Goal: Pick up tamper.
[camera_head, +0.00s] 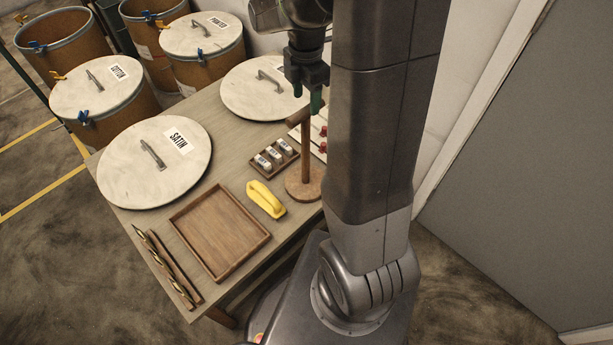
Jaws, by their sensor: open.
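The tamper (304,160) looks to be the brown wooden tool standing upright on the table, with a round flat base, a straight shaft and a short crossbar at the top. It stands near the table's right side, partly beside my column in the picture. My gripper (316,101) hangs just above and a little right of the crossbar, pointing down. Its jaws are open. I cannot tell whether the fingertips touch or straddle the crossbar. My column hides the area to the right.
The wooden table (222,150) bears a round SATIN lid (130,180), another lid (250,98), an empty wooden tray (215,238), a yellow tool (266,199), a small rack (274,158) and dark rods (165,268). Lidded drums (100,125) stand at the back left.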

